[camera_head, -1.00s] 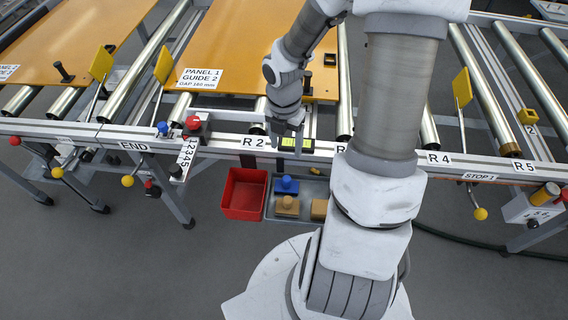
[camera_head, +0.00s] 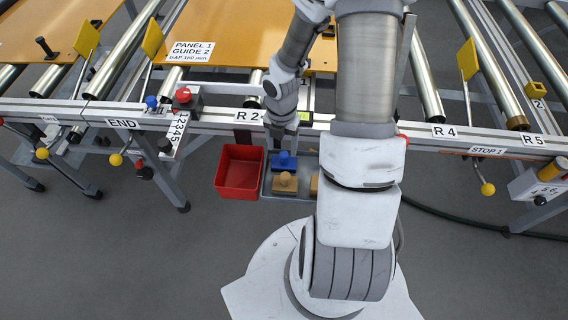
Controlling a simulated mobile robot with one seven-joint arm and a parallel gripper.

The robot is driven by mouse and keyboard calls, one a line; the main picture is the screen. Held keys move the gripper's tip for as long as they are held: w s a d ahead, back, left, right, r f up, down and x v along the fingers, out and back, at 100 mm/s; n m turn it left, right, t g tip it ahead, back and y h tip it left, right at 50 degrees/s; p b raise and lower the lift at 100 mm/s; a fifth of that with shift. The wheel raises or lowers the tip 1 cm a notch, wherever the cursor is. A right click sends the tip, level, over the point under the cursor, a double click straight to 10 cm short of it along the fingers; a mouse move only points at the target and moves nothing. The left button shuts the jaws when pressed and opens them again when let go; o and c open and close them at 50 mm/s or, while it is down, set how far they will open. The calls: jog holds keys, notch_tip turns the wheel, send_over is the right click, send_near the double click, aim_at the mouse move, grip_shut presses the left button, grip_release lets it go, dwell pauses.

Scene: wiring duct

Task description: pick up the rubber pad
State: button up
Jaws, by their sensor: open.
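No piece is clearly marked as the rubber pad. A blue piece with a knob (camera_head: 284,162) lies at the back of a grey tray (camera_head: 268,187) below the rail. A tan block with a knob (camera_head: 285,183) lies in front of it. Another tan block (camera_head: 314,187) is at the right, partly hidden by my arm. My gripper (camera_head: 284,138) points down just behind and above the blue piece. Its fingers are small and dark here. It is open, and I see nothing held in it. I cannot tell how high it is above the tray.
A red bin (camera_head: 240,172) stands left of the tray. The roller conveyor's front rail (camera_head: 215,122) runs behind both, with a red button (camera_head: 183,95) and small levers. An orange panel (camera_head: 210,35) lies on the rollers. My arm covers the tray's right side.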

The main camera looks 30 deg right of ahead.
aim_at(284, 153)
jog(key=f, duration=0.1)
jog(key=f+b, duration=0.1)
jog(key=f, duration=0.1)
jog(key=f+b, duration=0.1)
jog(key=f, duration=0.1)
jog(key=shift+d, duration=0.35)
jog(key=shift+r, duration=0.1)
jog(key=shift+c, duration=0.3)
grip_shut()
